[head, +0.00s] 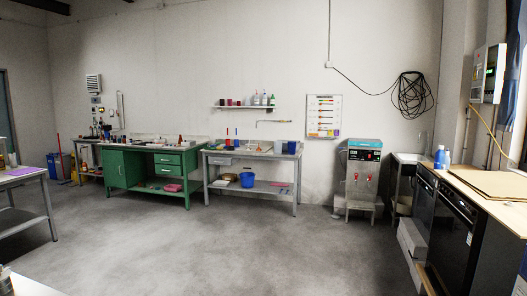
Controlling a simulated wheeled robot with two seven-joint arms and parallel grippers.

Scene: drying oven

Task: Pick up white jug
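I cannot clearly make out a white jug from this distance. A pale container (281,147) stands at the right end of the grey workbench (250,155), but it is too small to tell what it is. Several pale bottles (257,99) stand on the wall shelf (243,107), also too small to identify. Neither of my grippers is in view.
The grey floor (215,245) is open in the middle. A green workbench (128,165) stands at the back left, and a grey table (22,178) at the left. A machine (362,178) stands at the back right. A wooden-topped counter (475,182) with a blue bottle (439,157) runs along the right.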

